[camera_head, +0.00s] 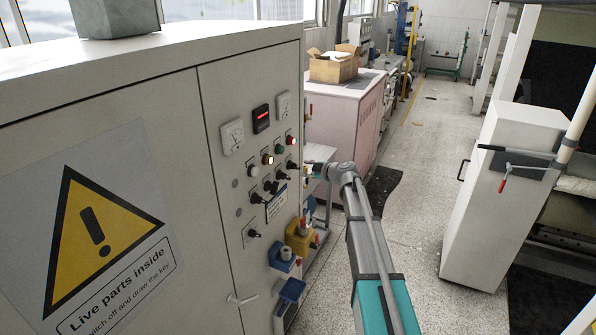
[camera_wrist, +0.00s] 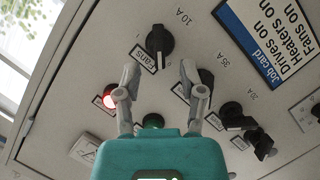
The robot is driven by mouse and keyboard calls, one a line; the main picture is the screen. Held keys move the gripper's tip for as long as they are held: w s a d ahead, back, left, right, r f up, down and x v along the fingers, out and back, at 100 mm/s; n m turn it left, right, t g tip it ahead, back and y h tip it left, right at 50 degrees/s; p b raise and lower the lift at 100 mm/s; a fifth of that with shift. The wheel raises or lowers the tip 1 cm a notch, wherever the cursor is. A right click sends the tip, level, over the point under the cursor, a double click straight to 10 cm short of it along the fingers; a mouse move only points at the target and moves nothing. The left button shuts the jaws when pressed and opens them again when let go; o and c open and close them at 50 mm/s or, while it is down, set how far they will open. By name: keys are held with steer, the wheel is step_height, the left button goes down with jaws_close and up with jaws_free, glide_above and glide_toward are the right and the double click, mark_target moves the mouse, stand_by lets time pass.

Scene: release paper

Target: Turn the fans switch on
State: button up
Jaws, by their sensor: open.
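The fans switch (camera_wrist: 160,42) is a black rotary knob on the cabinet panel, with a small label reading "Fans" beside it and "10A" printed near it in the wrist view. My gripper (camera_wrist: 158,72) is open and empty. Its two fingertips are apart, just below the knob in the picture, one towards each side of it. Whether they touch the panel I cannot tell. In the head view my gripper (camera_head: 310,168) is at the panel's right edge, beside the upper knobs, and its fingers are hard to make out.
Other black knobs (camera_wrist: 232,115) sit close by on the panel, one partly behind my right finger. A lit red lamp (camera_wrist: 109,96), a green lamp (camera_wrist: 153,121) and a blue-edged job card (camera_wrist: 270,38) are near. Blue and yellow sockets (camera_head: 299,238) protrude lower on the cabinet.

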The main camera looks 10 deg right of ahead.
mark_target(298, 168)
steer(key=shift+b+x, duration=0.55)
steer(key=shift+x, duration=2.1)
jaws_close()
steer(key=shift+d, duration=0.15)
